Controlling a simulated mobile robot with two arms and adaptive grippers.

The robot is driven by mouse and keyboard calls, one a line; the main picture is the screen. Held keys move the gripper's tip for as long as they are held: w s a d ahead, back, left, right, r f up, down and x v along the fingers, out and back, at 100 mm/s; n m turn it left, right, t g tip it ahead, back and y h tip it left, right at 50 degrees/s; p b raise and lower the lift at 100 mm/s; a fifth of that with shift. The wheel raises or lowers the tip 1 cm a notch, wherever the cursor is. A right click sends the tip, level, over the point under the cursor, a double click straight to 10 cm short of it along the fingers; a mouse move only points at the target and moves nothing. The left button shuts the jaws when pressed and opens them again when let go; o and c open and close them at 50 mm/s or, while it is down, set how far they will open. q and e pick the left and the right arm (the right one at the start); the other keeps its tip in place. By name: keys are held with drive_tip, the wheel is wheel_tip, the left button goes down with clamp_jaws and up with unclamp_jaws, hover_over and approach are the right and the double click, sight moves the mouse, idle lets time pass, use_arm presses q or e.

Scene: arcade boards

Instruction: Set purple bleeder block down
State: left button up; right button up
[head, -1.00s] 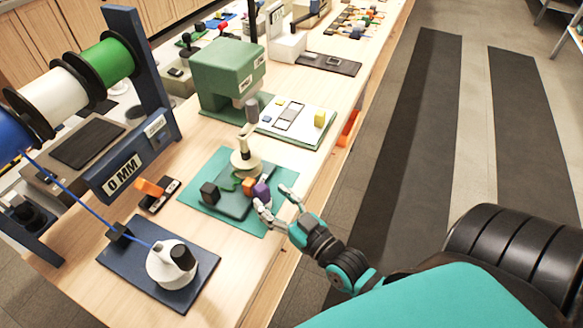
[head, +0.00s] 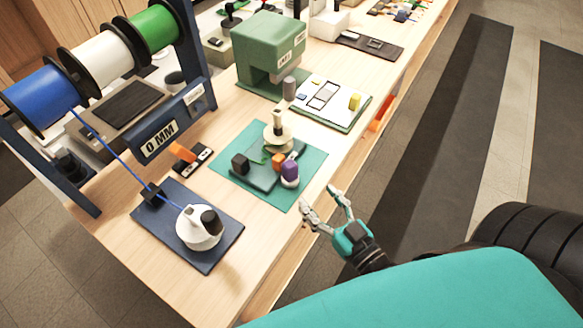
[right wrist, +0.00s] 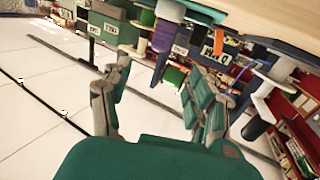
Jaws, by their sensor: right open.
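The purple bleeder block (head: 290,168) stands at the front right of the dark green fixture (head: 254,178) on the teal mat (head: 305,190), beside an orange block (head: 278,160). A pale round piece shows at its base. Its exact seating cannot be told. My right gripper (head: 319,197) is open and empty, off the bench's front edge and apart from the block. In the right wrist view the open fingers (right wrist: 157,70) frame nothing held, and the purple block (right wrist: 163,38) shows beyond them. My left gripper is not in view.
A black block (head: 240,163) and a cream stacked knob (head: 278,132) are on the fixture. A navy board with a white spool (head: 199,228) lies at front left. A green press (head: 270,50) and white tray (head: 330,97) stand behind. The wood right of the mat is clear.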

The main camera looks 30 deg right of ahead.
sight(294, 169)
drive_tip(key=w, duration=0.2)
drive_tip(key=w+p, duration=0.1)
drive_tip(key=w, duration=0.1)
drive_tip(key=w+a, duration=0.1)
drive_tip(key=w, duration=0.2)
drive_tip(key=w+p, duration=0.1)
drive_tip(key=w, duration=0.1)
drive_tip(key=w+p, duration=0.1)
drive_tip(key=w, duration=0.2)
drive_tip(key=shift+a, duration=0.2)
drive_tip(key=shift+w+f, duration=0.1)
drive_tip(key=shift+w, duration=0.1)
drive_tip(key=shift+s, duration=0.1)
drive_tip(key=shift+c, duration=0.4)
clamp_jaws()
